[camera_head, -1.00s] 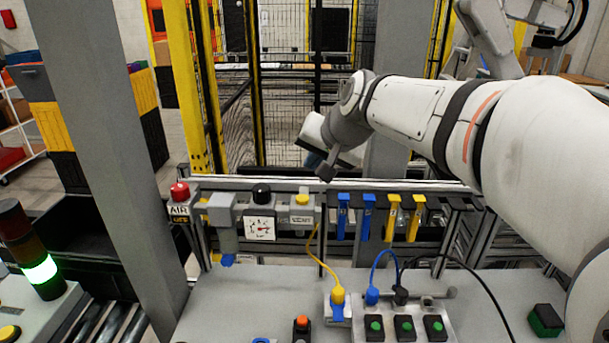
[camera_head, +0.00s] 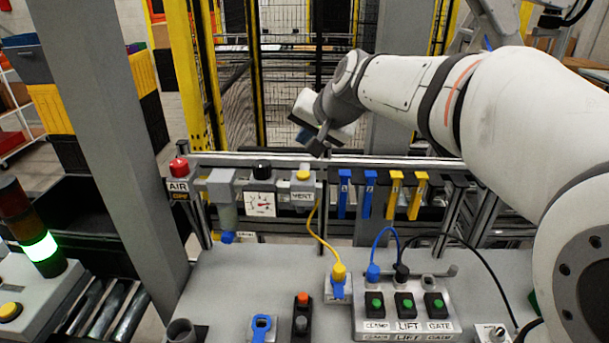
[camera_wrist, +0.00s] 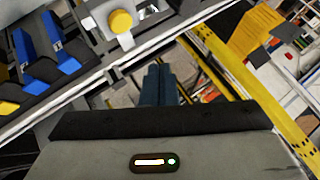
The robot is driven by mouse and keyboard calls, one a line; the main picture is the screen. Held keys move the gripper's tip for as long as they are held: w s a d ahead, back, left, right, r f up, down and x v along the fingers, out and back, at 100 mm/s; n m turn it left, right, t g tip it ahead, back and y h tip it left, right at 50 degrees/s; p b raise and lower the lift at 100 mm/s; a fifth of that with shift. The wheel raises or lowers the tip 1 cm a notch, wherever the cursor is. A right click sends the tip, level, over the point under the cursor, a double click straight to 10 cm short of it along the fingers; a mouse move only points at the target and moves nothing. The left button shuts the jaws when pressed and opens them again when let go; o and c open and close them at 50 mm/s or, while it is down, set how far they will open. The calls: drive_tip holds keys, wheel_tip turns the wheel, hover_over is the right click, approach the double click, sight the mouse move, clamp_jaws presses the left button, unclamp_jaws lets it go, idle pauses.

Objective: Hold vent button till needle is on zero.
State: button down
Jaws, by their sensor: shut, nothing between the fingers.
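The yellow vent button (camera_head: 303,175) sits on a grey block above the VENT label, and it shows near the top of the wrist view (camera_wrist: 121,20). The white gauge (camera_head: 261,204) is just left of it. Its red needle is visible, but its exact reading is too small to tell. My gripper (camera_head: 304,137) appears above the button in the head view, apart from it, with its fingers partly hidden. In the wrist view, the dark blue fingers (camera_wrist: 158,70) are together and empty, pointing past the button's right side.
A red AIR knob (camera_head: 179,167) and a black knob (camera_head: 262,167) stand left of the button. Blue tags (camera_head: 343,194) and yellow tags (camera_head: 393,194) hang to its right. A control box (camera_head: 405,315) with green buttons and cables stands on the bench.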

sight(305, 176)
drive_tip(key=shift+f+b, duration=1.85)
drive_tip(key=shift+f, duration=0.85)
drive_tip(key=shift+f, duration=0.15)
drive_tip(key=shift+f+b, duration=0.25)
drive_tip(key=shift+b, duration=0.25)
